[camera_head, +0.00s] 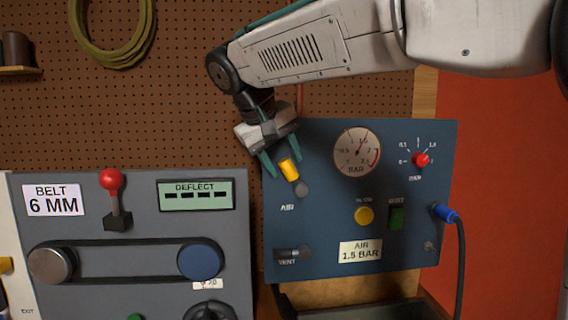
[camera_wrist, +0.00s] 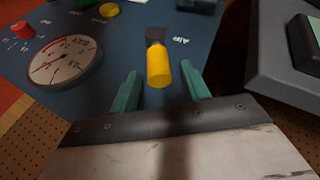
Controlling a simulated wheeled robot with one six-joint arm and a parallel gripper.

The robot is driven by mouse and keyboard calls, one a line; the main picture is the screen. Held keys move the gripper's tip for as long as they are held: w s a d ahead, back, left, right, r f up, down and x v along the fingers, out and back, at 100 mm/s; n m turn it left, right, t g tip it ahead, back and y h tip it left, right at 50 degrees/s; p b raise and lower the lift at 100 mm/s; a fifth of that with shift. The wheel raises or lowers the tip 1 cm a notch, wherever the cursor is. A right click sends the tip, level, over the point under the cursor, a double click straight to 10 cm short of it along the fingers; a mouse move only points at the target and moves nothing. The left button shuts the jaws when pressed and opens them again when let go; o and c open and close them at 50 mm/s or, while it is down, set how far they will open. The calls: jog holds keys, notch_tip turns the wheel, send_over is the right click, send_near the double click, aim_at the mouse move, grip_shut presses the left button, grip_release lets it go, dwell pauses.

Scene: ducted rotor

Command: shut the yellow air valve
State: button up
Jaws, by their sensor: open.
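The yellow air valve (camera_head: 289,170) is a short yellow lever on a grey pivot, above the AIR label on the blue panel (camera_head: 322,222). It is tilted, with its yellow end up and to the left of the pivot. My gripper (camera_head: 282,161) is open at the lever, its teal fingers on either side of the yellow end. In the wrist view the yellow lever (camera_wrist: 158,70) lies between and just beyond my open fingertips (camera_wrist: 161,82).
A pressure gauge (camera_head: 357,152), a red knob (camera_head: 421,160), a yellow button (camera_head: 364,215) and a VENT lever (camera_head: 293,254) are on the blue panel. A blue hose plug (camera_head: 446,213) sticks out at right. A grey belt panel (camera_head: 135,245) with a red-balled lever (camera_head: 112,184) stands at left.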

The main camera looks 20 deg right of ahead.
jog(key=v, duration=0.6)
jog(key=shift+s+a+r, duration=0.1)
jog(key=shift+a+r, duration=0.05)
